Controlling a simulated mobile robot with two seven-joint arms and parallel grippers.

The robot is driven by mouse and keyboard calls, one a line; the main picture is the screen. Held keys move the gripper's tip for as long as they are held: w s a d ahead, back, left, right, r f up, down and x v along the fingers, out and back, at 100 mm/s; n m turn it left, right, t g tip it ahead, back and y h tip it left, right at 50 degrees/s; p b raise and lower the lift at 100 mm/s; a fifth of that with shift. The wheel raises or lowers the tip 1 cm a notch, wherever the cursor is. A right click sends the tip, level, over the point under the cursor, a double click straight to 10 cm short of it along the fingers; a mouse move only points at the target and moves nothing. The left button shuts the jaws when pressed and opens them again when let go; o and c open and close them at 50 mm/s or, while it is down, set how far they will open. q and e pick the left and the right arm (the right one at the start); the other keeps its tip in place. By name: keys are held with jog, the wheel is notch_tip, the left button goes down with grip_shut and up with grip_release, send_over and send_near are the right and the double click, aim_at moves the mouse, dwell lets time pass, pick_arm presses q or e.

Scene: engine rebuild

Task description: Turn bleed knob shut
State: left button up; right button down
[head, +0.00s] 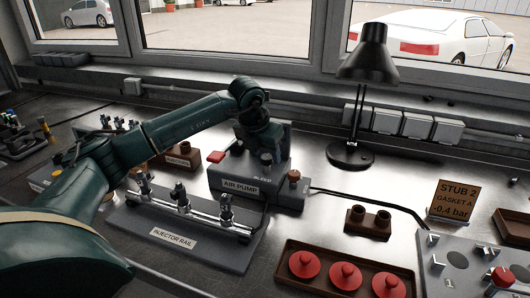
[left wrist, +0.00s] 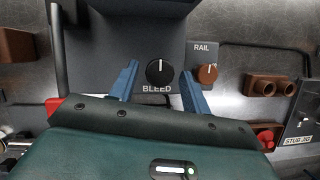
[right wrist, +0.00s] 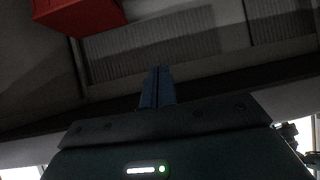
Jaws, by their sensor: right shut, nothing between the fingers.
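The black bleed knob (left wrist: 160,72) shows in the left wrist view on the dark pump housing, above the word BLEED. Its white pointer line stands about upright in that picture. My left gripper (left wrist: 161,80) is open, with one blue finger on each side of the knob and a visible gap on both sides. In the head view the left arm reaches over the air pump (head: 240,190), and its gripper hides the knob there. My right gripper (right wrist: 157,85) is shut and empty, away from the pump; it shows only in the right wrist view.
A brown rail knob (left wrist: 208,73) sits close beside the right finger. A red handle (head: 216,157) sticks out at the pump's left. The injector rail (head: 185,210) lies in front. A lamp (head: 352,155), a brown two-hole block (head: 368,220) and a tray of red caps (head: 285,250) stand to the right.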

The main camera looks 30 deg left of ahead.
pick_arm(q)
jog(key=shift+o, duration=0.5)
jog(key=b+v, duration=0.1)
jog(key=v, duration=1.2)
